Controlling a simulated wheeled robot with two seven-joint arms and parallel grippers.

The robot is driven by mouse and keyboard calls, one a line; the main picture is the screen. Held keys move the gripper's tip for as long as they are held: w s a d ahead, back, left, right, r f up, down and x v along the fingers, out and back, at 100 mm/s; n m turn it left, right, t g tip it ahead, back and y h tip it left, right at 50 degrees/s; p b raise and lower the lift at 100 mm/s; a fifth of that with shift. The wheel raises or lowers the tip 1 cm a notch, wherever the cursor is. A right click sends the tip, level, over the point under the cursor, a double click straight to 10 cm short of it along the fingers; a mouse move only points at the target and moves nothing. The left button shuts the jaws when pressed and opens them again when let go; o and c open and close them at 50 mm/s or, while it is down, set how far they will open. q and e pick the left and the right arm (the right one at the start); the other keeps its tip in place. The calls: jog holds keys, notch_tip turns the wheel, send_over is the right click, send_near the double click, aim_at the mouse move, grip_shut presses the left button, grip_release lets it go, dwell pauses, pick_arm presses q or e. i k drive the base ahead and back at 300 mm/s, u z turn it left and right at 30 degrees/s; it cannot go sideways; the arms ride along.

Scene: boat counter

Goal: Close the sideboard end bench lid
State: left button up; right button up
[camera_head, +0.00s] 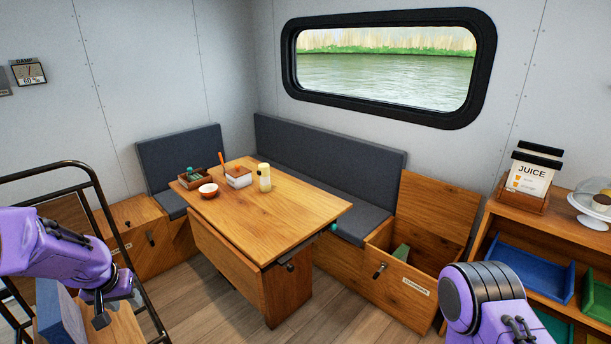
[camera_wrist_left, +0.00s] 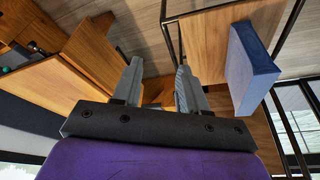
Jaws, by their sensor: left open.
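The sideboard end bench (camera_head: 385,294) stands at the right end of the long seat, beside the sideboard. Its wooden lid (camera_head: 440,208) stands up, open, at the back of the box. A green thing (camera_head: 401,252) shows inside the open box. My left gripper (camera_head: 115,304) is at the lower left, far from the lid. In the left wrist view its two grey fingers (camera_wrist_left: 157,85) are apart with nothing held between them. My right arm comes in at the lower right near the bench; its gripper is out of view.
A wooden table (camera_head: 295,205) with a bowl (camera_head: 208,190), bottle (camera_head: 264,178) and boxes stands between the benches. The sideboard (camera_head: 485,235) with juice sign and trays is right. A dark rail (camera_head: 95,185) and blue block (camera_head: 60,312) are near my left gripper.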

aim_at(449, 211)
jog(key=z, duration=1.65)
jog(key=i, duration=2)
jog(key=u, duration=0.2)
